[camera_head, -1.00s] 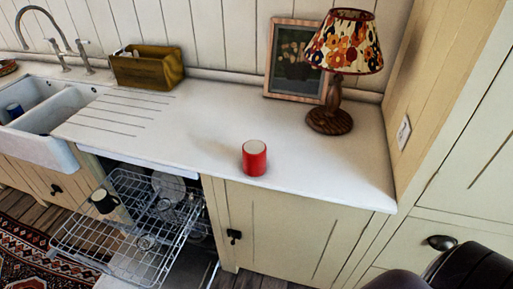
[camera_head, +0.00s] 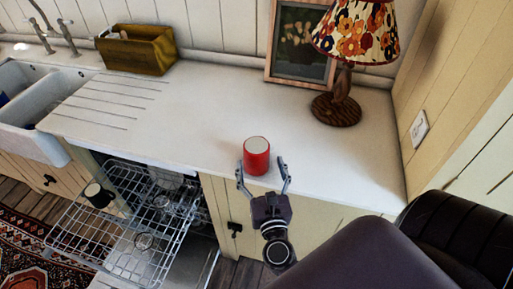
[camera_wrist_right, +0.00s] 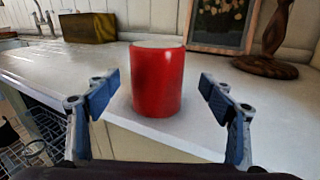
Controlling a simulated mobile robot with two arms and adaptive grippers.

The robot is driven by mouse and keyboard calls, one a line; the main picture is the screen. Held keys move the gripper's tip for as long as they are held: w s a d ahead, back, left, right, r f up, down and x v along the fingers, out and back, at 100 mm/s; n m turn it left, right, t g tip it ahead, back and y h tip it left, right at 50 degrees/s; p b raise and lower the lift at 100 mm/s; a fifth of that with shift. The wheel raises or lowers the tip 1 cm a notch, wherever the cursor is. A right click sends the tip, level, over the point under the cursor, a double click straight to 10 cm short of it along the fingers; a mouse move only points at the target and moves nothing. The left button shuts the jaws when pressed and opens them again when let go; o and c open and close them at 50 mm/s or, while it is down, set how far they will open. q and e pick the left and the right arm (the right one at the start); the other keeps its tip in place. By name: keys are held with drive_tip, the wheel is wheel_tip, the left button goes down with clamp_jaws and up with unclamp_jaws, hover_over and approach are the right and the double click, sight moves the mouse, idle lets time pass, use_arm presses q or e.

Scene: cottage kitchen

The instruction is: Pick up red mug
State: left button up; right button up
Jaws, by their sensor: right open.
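The red mug (camera_head: 257,157) stands upright on the white countertop (camera_head: 210,125), near its front edge. It also shows in the right wrist view (camera_wrist_right: 158,82), centred between the fingers. My right gripper (camera_head: 263,168) is open, with its fingertips at the near side of the mug, one to each side. In the right wrist view the gripper (camera_wrist_right: 160,92) has a gap between each finger and the mug. No handle shows on the mug. My left gripper is not in view.
A patterned lamp (camera_head: 337,108) and a framed picture (camera_head: 301,45) stand behind the mug to the right. A wooden box (camera_head: 137,52) is at the back left near the sink (camera_head: 40,135). An open dishwasher rack (camera_head: 110,240) extends below the counter. Counter around the mug is clear.

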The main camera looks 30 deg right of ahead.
sight(256, 151)
drive_tip(key=w, duration=0.1)
drive_tip(key=w+p, duration=0.1)
drive_tip(key=w+r+p, duration=0.1)
drive_tip(key=shift+d, duration=0.4)
drive_tip(key=shift+w+d+f, duration=0.3)
drive_tip(key=shift+w+d, duration=0.15)
drive_tip(key=shift+w, duration=0.35)
drive_tip(key=shift+w+d+f, duration=0.1)
drive_tip(key=shift+w, duration=0.05)
drive_tip(key=c, duration=1.4)
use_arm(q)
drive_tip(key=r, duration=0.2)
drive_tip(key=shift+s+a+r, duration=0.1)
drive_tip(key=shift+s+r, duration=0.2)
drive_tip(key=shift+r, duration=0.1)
use_arm(e)
drive_tip(key=shift+c, duration=0.6)
use_arm(q)
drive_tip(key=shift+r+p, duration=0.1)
drive_tip(key=shift+p, duration=0.25)
use_arm(e)
drive_tip(key=shift+r, duration=0.25)
